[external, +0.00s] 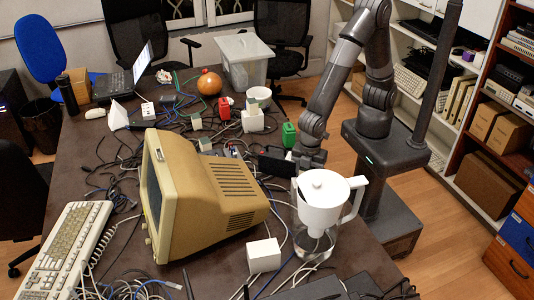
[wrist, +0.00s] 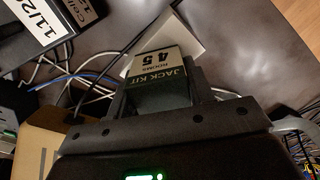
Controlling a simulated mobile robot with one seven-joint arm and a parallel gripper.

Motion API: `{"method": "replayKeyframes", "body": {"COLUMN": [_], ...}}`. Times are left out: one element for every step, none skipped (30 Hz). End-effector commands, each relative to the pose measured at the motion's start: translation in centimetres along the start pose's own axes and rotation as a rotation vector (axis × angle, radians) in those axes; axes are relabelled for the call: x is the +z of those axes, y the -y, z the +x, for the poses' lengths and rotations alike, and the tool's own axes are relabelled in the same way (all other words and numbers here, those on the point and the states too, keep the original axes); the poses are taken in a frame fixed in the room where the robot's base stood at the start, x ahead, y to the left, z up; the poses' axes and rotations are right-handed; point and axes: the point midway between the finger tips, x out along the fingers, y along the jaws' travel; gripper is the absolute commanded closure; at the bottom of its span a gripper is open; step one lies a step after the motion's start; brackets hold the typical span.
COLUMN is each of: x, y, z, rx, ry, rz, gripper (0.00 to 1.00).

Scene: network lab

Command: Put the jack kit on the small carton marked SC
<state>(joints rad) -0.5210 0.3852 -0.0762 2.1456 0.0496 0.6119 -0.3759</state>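There my fingers and the jack kit are hidden behind the white jug.
The white jug (external: 322,197) stands close to my wrist. The beige monitor (external: 200,192) is left of it. Black boxes with white labels (wrist: 45,28) show at the wrist view's upper left. Cables cross the table; a bare patch (wrist: 235,50) lies right of the pale box.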

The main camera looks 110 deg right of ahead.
Motion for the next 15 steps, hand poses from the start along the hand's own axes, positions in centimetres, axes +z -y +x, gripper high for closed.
{"method": "replayKeyframes", "body": {"x": [0.01, 0.01, 0.01, 0.01, 0.01, 0.01, 0.01, 0.01, 0.01, 0.01, 0.01, 0.01, 0.01, 0.01, 0.0], "y": [0.0, 0.0, 0.0, 0.0, 0.0, 0.0, -0.01, -0.01, -0.01, -0.01, -0.01, -0.01, -0.01, -0.01, -0.01], "z": [-0.02, -0.02, -0.02, -0.02, -0.02, -0.02, -0.03, -0.03, -0.03, -0.03, -0.03, -0.03, -0.04, -0.06, -0.16], "rx": [0.0, 0.0, 0.0, 0.0, 0.0, 0.0, 0.0, 0.0, 0.0, 0.0, 0.0, 0.0, 0.0, 0.0, 0.0], "ry": [0.0, 0.0, 0.0, 0.0, 0.0, 0.0, 0.0, 0.0, 0.0, 0.0, 0.0, 0.0, 0.0, 0.0, -0.001], "rz": [0.0, 0.0, 0.0, 0.0, 0.0, 0.0, 0.0, 0.0, 0.0, 0.0, 0.0, 0.0, 0.0, 0.0, 0.0], "gripper": [0.48, 0.46, 0.42, 0.4, 0.37, 0.34, 0.32, 0.31, 0.31, 0.31, 0.31, 0.31, 0.31, 0.31, 0.31]}}
